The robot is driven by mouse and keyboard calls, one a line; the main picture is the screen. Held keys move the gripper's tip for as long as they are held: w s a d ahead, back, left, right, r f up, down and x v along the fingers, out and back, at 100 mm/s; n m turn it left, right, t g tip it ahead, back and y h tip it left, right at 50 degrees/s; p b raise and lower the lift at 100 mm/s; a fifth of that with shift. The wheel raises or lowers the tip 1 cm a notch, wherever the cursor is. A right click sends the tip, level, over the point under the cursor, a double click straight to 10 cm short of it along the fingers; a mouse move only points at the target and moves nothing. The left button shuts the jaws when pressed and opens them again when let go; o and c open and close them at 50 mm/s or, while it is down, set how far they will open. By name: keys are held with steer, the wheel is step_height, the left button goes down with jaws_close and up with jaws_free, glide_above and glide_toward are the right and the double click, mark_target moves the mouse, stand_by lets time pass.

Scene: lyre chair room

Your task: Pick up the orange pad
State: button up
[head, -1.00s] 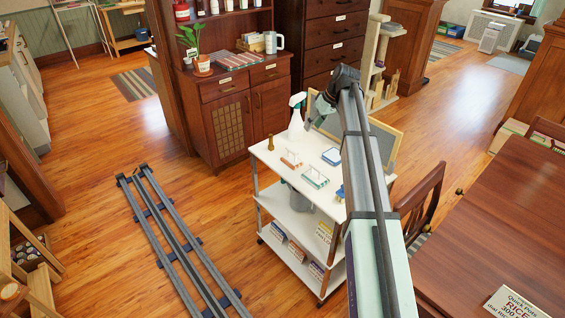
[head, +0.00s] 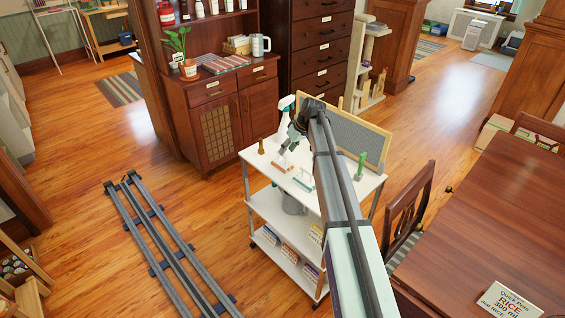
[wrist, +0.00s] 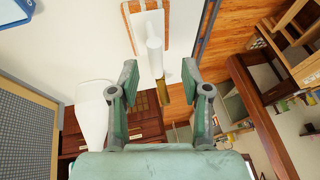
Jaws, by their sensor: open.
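The orange pad (head: 281,164) lies on the white top of the cart, with a light bar-shaped handle standing on it. In the wrist view the orange pad (wrist: 137,8) is at the top centre, seen close up, and its white handle (wrist: 154,45) points down the picture between the finger tips. My gripper (wrist: 160,82) is open, with one green finger on each side of the handle's line and a gap on both sides. In the head view my gripper (head: 289,138) is above the cart top, just beyond the pad.
A white spray bottle (wrist: 94,112) stands close beside my left finger. A brass piece (head: 261,146) stands at the cart's left edge. Another handled pad (head: 303,180) lies right of the orange one. A framed grey board (head: 355,138) and a green item (head: 362,165) are to the right.

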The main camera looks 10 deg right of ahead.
mark_target(282, 164)
steer(key=shift+w+p+x, duration=0.15)
steer(key=shift+p+x, duration=0.35)
steer(key=shift+x, duration=0.9)
steer(key=shift+w+p+x, duration=0.2)
steer(key=shift+p+x, duration=0.25)
steer(key=shift+x, duration=0.9)
steer(key=shift+d+r, duration=0.1)
steer(key=shift+d, duration=0.05)
jaws_close()
